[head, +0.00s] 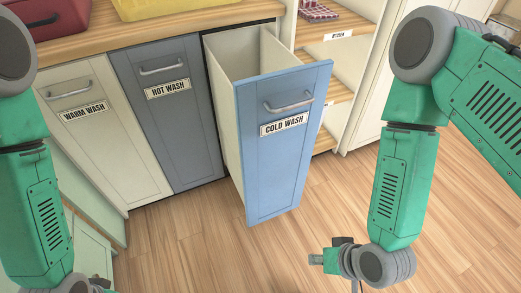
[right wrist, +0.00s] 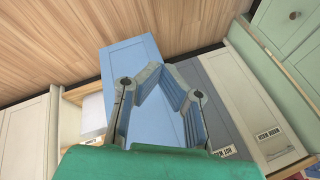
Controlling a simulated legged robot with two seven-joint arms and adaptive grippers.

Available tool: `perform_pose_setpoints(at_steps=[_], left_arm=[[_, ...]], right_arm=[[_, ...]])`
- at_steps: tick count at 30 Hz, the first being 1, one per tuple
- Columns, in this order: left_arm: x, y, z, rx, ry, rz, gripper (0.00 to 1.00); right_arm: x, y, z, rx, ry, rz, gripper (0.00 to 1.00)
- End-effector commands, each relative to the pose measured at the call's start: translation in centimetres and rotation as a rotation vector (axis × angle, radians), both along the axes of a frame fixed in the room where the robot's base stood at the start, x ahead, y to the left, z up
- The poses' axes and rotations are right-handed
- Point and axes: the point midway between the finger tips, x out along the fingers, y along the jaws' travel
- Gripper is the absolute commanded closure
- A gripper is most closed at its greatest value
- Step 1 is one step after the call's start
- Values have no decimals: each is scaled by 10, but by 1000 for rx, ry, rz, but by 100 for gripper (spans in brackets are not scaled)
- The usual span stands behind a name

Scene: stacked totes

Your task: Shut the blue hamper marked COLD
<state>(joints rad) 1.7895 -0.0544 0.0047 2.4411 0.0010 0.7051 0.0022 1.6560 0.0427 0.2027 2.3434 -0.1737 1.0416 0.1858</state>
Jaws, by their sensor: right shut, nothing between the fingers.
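My right gripper (right wrist: 165,68) is shut and empty. In the head view the right gripper (head: 327,260) is low, to the right of the hamper's bottom corner and apart from it.
A grey HOT WASH hamper (head: 176,130) and a cream WARM WASH hamper (head: 105,145) sit shut to the left. The wooden counter (head: 150,33) runs above them, with a yellow tote (head: 180,8) on it. Open shelves (head: 335,50) stand to the right. The wooden floor in front is clear.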

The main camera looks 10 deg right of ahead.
Motion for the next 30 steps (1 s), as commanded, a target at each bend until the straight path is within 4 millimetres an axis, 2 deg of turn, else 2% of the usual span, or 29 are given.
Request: perform_pose_setpoints(at_steps=[1,3,6,10,12,15,20,30], left_arm=[[0,0,-6,0,0,0,100],[0,0,-9,0,0,0,100],[0,0,-14,0,0,0,100],[0,0,-17,0,0,0,100],[0,0,-18,0,0,0,100],[0,0,-19,0,0,0,100],[0,0,-22,0,0,0,100],[0,0,-37,0,0,0,100]], right_arm=[[21,34,1,148,-82,-94,100],[54,71,19,358,-201,-238,100],[99,95,54,636,-356,-447,100],[137,92,94,905,-511,-661,100],[148,86,108,995,-563,-732,100],[156,80,118,1061,-604,-782,100],[172,83,120,1074,-615,-788,100],[239,103,119,1070,-615,-786,100]])
